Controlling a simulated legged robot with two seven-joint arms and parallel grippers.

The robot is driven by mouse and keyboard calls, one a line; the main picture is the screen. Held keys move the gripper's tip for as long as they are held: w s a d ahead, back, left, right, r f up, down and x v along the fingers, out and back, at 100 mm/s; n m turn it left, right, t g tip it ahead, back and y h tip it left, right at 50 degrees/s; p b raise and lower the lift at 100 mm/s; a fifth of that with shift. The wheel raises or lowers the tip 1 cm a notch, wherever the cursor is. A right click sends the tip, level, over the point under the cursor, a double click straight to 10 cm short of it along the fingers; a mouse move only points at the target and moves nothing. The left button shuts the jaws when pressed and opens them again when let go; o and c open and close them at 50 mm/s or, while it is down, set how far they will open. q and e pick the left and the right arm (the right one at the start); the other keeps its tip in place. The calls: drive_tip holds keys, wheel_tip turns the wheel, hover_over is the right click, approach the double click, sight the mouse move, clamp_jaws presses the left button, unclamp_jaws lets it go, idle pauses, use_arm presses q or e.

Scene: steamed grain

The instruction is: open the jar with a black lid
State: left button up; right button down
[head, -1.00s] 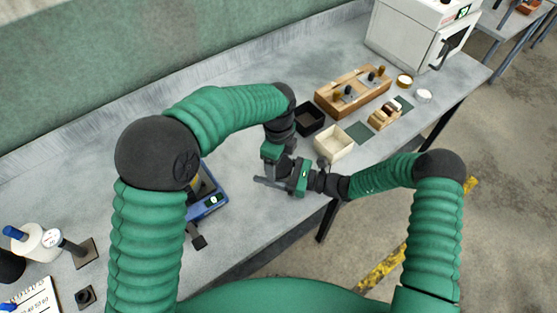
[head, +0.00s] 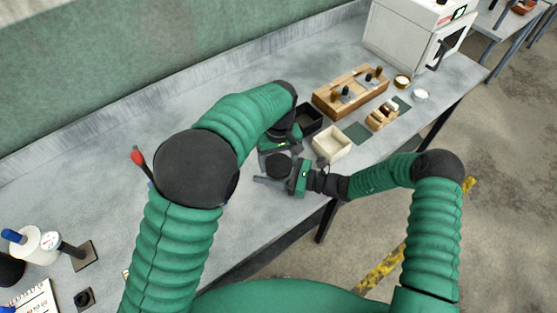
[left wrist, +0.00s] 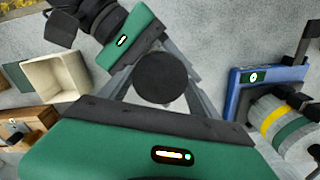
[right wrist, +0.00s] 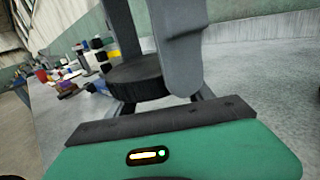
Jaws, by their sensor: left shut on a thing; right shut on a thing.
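The jar's black lid (left wrist: 162,78) shows as a round dark disc in the left wrist view. It also shows in the head view (head: 278,166) and edge-on in the right wrist view (right wrist: 136,80). A little of the pale jar body (left wrist: 178,105) shows under the lid; the rest is hidden. My left gripper (head: 279,150) is shut on the lid from above, with a finger on each side. My right gripper (head: 276,181) is shut on the jar below the lid. I cannot tell whether the lid is apart from the jar.
A cream open box (head: 331,143), a dark open box (head: 307,118) and a wooden block with knobs (head: 350,92) stand to the right. A blue device (left wrist: 240,95) is near the grippers. A white roll (head: 36,244) stands at far left. The bench's front edge is close.

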use_arm(q)
drive_tip(key=o, duration=1.5)
drive_tip(key=shift+d, duration=0.3)
use_arm(e)
drive_tip(key=shift+s+a, duration=0.1)
drive_tip(key=shift+a, duration=0.05)
use_arm(q)
drive_tip(key=shift+a+r, duration=0.15)
drive_tip(key=shift+r, duration=2.1)
drive_tip(key=m, duration=0.2)
drive_tip(key=r+m, duration=0.1)
drive_tip(key=m, duration=0.3)
drive_tip(key=shift+a+r, duration=0.1)
drive_tip(key=shift+r, duration=0.2)
drive_tip(key=m, duration=0.2)
drive_tip(key=shift+r+m, duration=0.35)
drive_tip(key=shift+m, duration=0.05)
drive_tip(key=m, duration=0.2)
drive_tip(key=r+m, duration=0.1)
drive_tip(key=m, duration=0.1)
drive_tip(key=shift+s+a+m, duration=0.1)
drive_tip(key=shift+a+m, duration=0.05)
drive_tip(key=shift+m, duration=0.25)
drive_tip(key=shift+f, duration=0.2)
wheel_tip(320, 180, down, 8)
drive_tip(key=shift+r, duration=0.25)
